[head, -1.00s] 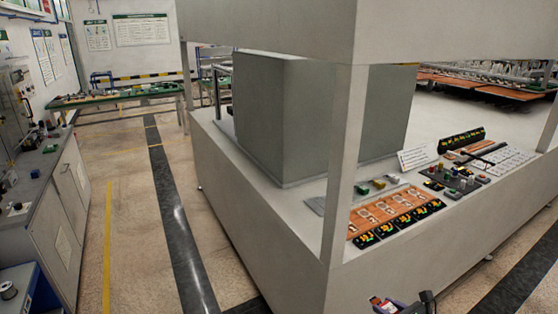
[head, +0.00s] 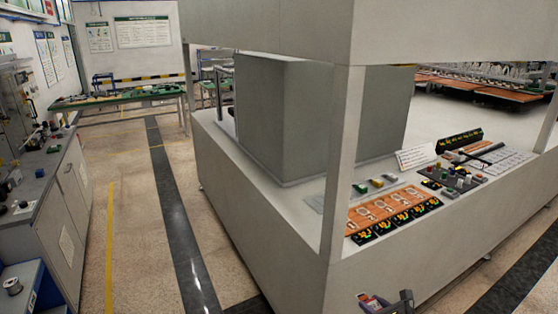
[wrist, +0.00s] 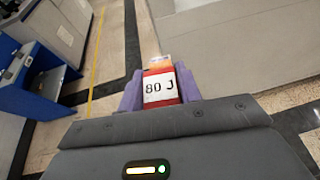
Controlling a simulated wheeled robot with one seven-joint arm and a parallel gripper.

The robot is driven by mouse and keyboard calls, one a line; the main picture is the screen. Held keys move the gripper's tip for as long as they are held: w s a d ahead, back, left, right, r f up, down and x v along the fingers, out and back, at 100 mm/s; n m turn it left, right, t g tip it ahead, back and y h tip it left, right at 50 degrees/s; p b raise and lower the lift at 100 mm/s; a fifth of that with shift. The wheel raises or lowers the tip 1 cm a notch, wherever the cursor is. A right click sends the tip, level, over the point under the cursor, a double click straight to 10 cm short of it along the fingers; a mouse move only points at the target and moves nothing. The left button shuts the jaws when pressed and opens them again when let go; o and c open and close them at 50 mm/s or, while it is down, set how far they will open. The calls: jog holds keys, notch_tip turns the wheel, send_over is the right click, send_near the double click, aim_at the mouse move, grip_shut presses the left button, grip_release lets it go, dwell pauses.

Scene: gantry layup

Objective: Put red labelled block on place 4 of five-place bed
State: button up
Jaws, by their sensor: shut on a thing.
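My gripper (head: 386,304) is at the bottom edge of the head view, low in front of the white machine's side. It also shows in the wrist view (wrist: 160,92), with its purple fingers shut on the red labelled block (wrist: 160,88). The block's white label reads "80 J". In the head view only a small part of the block shows. The five-place bed (head: 351,229) is an orange board on the machine's ledge, with a row of pale-outlined places and black-and-yellow tags along its front. The block is apart from the bed, below it and toward me.
A corner post (head: 343,160) of the machine stands just left of the bed. Behind the bed are a grey strip with small coloured blocks and a white sign (head: 416,157). More fixtures lie to the right. A grey bench (head: 55,200) stands left; the aisle floor between is clear.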

jog(key=a+f+m+t+h, duration=0.1)
jog(key=a+f+m+h, duration=0.3)
jog(key=a, duration=0.7)
notch_tip(320, 180, down, 3)
jog(key=shift+w+a+r+h, duration=0.2)
jog(key=shift+w+h, duration=0.1)
jog(key=shift+h, duration=0.2)
jog(key=shift+f, duration=0.1)
jog(key=s+f, duration=0.6)
jog(key=f, duration=0.5)
jog(key=shift+d, duration=0.15)
jog(key=shift+w, duration=0.1)
